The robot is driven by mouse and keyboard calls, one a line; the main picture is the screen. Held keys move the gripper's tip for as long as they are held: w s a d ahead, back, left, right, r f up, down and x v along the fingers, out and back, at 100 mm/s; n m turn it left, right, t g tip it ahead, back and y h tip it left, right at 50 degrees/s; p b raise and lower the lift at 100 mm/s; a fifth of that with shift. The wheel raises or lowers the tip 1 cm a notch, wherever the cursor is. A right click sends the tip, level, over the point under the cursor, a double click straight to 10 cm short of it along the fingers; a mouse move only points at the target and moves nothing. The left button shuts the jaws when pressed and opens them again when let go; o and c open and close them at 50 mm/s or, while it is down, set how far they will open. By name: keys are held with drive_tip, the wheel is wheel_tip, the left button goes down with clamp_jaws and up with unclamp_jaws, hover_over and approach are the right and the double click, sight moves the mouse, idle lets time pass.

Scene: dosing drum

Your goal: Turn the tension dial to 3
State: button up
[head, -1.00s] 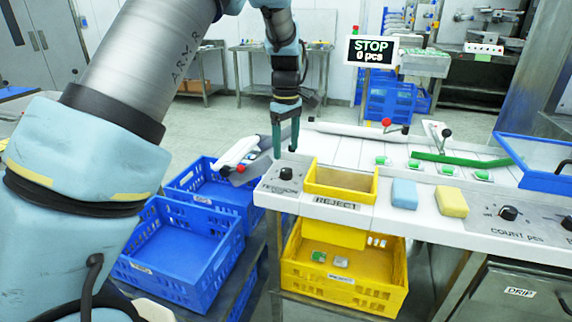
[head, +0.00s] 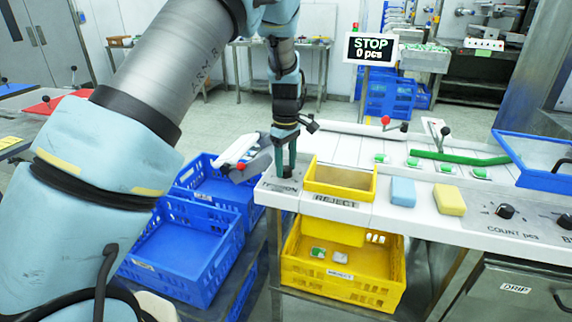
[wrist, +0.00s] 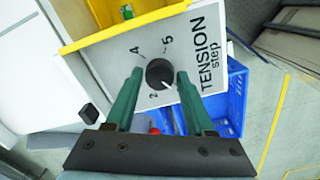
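The tension dial is a round black knob (wrist: 160,73) on a light panel (wrist: 207,28) lettered "TENSION step". In the wrist view the marks 2, 4 and 5 show around it; no 3 is visible, and the left finger covers part of the scale. A small white mark on the knob seems to point to the lower right in the picture. My gripper (wrist: 160,74) is open, with one green finger on each side of the knob and narrow gaps.
A yellow reject bin (head: 340,190) stands directly right of the panel. A blue sponge (head: 403,192) and a yellow sponge (head: 450,200) lie farther right. Blue crates (head: 180,250) stand below left. A sign (head: 371,49) reads "STOP 0 pcs".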

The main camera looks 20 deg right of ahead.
clamp_jaws()
